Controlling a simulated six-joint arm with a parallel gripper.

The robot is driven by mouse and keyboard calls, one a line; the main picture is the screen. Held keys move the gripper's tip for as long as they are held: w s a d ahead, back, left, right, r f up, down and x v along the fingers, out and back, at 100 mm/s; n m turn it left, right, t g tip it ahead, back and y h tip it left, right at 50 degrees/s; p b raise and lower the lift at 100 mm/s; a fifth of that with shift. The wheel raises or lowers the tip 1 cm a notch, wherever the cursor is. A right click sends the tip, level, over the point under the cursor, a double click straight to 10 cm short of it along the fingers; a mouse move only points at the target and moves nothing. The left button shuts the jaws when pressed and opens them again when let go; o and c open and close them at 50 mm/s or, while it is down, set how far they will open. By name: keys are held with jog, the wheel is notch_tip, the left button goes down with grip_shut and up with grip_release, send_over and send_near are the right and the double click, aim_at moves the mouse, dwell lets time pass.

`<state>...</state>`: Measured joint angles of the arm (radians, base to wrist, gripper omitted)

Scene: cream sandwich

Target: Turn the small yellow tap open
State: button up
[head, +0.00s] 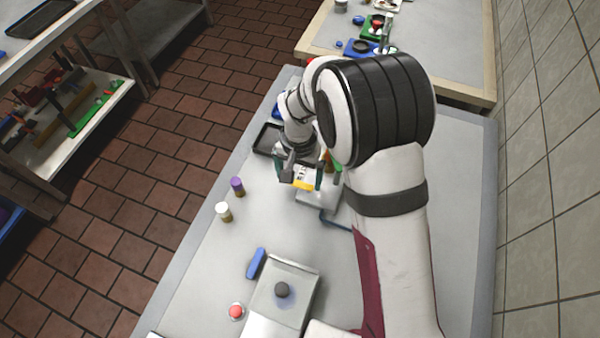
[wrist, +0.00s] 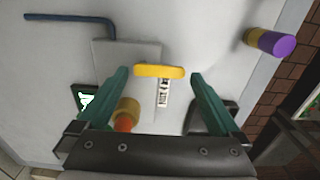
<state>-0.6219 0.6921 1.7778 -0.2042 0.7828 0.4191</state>
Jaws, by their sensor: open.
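The small yellow tap (wrist: 158,71) is a bar-shaped handle on a pale grey plate (wrist: 112,55), with a black-and-white label (wrist: 163,93) beside it. It lies crosswise in the wrist view. My gripper (wrist: 161,74) is open, with one green finger near each end of the handle. I cannot tell whether the fingers touch it or how high they are above it. In the head view the tap (head: 303,185) shows just below my gripper (head: 299,172), and my arm hides part of the plate.
A jar with an orange top (wrist: 125,115) stands close to my left finger. A purple-capped jar (head: 237,187) and a white-capped jar (head: 223,211) stand to the left. A blue bent rod (wrist: 70,18) lies near the plate. A black tray (head: 266,141) is behind.

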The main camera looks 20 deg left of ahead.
jog(key=shift+f, duration=0.5)
jog(key=shift+c, duration=0.3)
jog(key=c, duration=1)
